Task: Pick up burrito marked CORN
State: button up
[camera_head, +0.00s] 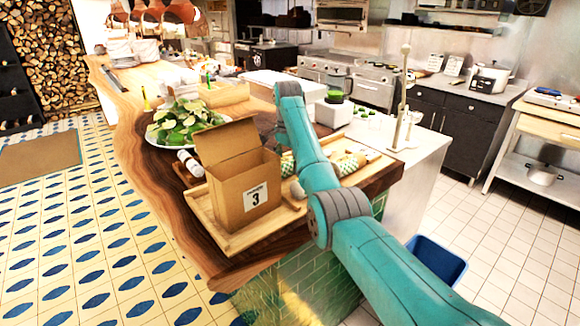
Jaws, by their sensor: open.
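Two wrapped rolls with a green and yellow pattern, apparently burritos, lie on the counter behind the open cardboard box. One burrito (287,164) is partly hidden by the box and my teal arm. The other burrito (346,166) lies to the right of my arm. I cannot read CORN or any other word on either. My arm reaches from the lower right over the counter and bends down near the left burrito. My gripper's fingers do not show; the arm and the box cover that area.
The cardboard box (243,190), marked 3, stands on a wooden tray (217,226) close in front of the burritos. A plate of green leaves (186,121) and a small white bottle (190,163) are to the left. A metal post (401,105) rises at the right.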

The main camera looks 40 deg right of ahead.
jog(key=shift+f, duration=0.5)
jog(key=c, duration=1.5)
jog(key=shift+r, duration=0.1)
